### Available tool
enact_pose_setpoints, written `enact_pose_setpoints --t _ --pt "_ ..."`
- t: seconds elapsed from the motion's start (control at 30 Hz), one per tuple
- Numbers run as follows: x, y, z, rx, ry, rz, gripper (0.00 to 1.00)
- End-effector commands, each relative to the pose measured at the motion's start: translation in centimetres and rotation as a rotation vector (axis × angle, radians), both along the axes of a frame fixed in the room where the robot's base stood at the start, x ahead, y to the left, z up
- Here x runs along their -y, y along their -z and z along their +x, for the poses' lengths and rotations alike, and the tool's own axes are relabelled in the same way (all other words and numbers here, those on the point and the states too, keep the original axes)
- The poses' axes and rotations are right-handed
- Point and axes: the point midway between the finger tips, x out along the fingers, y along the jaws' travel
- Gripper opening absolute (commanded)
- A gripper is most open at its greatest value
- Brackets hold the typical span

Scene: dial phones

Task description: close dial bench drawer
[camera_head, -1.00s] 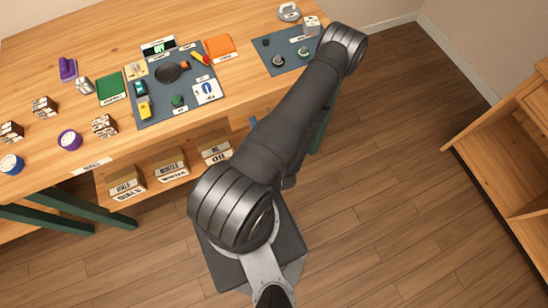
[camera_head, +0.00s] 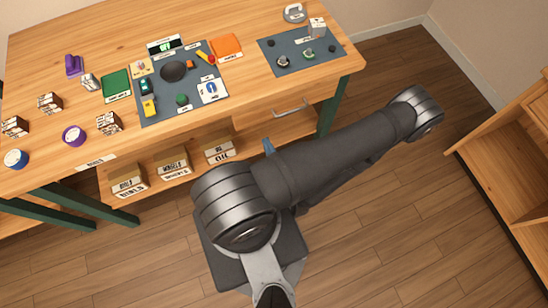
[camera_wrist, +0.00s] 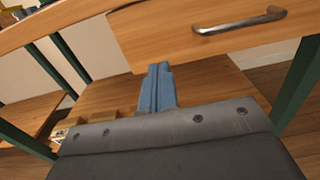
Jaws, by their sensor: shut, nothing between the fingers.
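The dial bench (camera_head: 110,40) is a wooden workbench with green legs. Its drawer front (camera_wrist: 190,35) fills the upper middle of the wrist view, with a curved metal handle (camera_wrist: 240,21). The handle also shows in the head view (camera_head: 291,108), below the bench's front edge. I cannot tell how far out the drawer stands. My gripper (camera_wrist: 157,68) is shut and empty, its blue-grey fingers together. In the wrist view the fingertips show just below the drawer front's lower edge, left of the handle; contact is unclear. In the head view a small blue fingertip (camera_head: 268,147) shows behind my arm.
Labelled boxes (camera_head: 173,165) sit on the shelf under the bench. A grey mat with a pan (camera_head: 174,71) and a second mat with knobs (camera_head: 283,63) lie on top. A wooden cabinet (camera_head: 500,165) stands at the right. The floor between is clear.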

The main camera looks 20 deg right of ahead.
Motion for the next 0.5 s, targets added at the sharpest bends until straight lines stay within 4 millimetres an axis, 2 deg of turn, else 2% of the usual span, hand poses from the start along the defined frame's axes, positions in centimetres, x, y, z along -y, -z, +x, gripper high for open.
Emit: enact_pose_setpoints --t 0.5 --pt "0.1 0.0 -3.7 0.001 0.005 0.003 0.0"
